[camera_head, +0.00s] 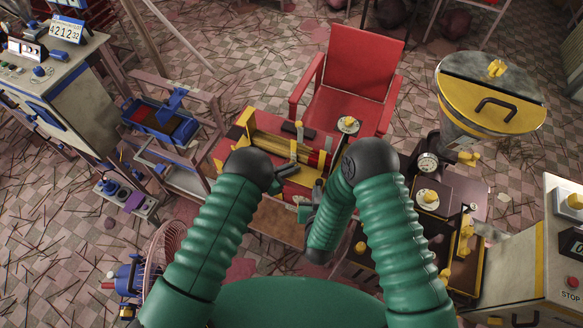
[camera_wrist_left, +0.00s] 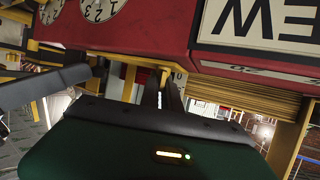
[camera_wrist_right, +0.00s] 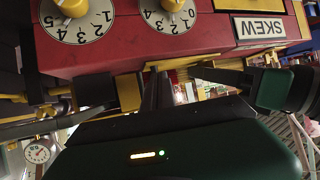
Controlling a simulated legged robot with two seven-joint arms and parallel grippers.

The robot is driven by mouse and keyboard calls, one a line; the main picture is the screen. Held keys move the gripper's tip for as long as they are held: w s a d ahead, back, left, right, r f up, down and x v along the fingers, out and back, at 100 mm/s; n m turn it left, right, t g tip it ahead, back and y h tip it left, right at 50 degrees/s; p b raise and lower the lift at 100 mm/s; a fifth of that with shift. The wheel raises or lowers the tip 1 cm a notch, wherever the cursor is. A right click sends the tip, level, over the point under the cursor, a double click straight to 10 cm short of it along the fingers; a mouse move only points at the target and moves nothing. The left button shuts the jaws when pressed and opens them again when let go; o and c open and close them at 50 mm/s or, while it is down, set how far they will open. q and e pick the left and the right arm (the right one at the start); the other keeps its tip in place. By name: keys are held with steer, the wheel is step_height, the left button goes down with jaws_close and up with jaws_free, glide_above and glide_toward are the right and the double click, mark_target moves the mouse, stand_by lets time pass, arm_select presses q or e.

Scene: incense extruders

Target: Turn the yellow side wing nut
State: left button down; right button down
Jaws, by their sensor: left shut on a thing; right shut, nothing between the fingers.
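The red extruder machine (camera_head: 300,181) stands in the middle of the head view. A small yellow piece (camera_head: 284,171), which looks like the side wing nut, shows at its front beside my left gripper (camera_head: 291,158). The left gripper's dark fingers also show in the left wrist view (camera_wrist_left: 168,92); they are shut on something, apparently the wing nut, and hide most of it. My right gripper (camera_head: 303,205) is lower and nearer me, shut and empty. In the right wrist view its fingers (camera_wrist_right: 158,90) point at the red panel's underside, and my left gripper (camera_wrist_right: 205,73) is to their right.
Two yellow knobs on numbered dials (camera_wrist_right: 172,6) and a SKEW label (camera_wrist_right: 260,28) sit on the red panel. A red chair (camera_head: 360,65) stands behind the machine. A yellow-and-grey hopper (camera_head: 490,95) and dark boxes (camera_head: 380,260) crowd the right. Blue equipment (camera_head: 160,120) stands left.

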arm_select(q)
steer(key=m+g+h, duration=0.2)
steer(key=m+g, duration=0.1)
steer(key=shift+w+r, duration=0.15)
steer(key=m+g+h, duration=0.1)
steer(key=m+g, duration=0.2)
steer(key=g, duration=0.1)
steer(key=shift+m, duration=0.4)
steer(key=shift+m+g, duration=1.2)
steer(key=shift+g, duration=0.2)
steer(key=c, duration=1.6)
jaws_free()
step_height(320, 180, up, 10)
steer(key=shift+a+f, duration=0.1)
steer(key=shift+f, duration=0.05)
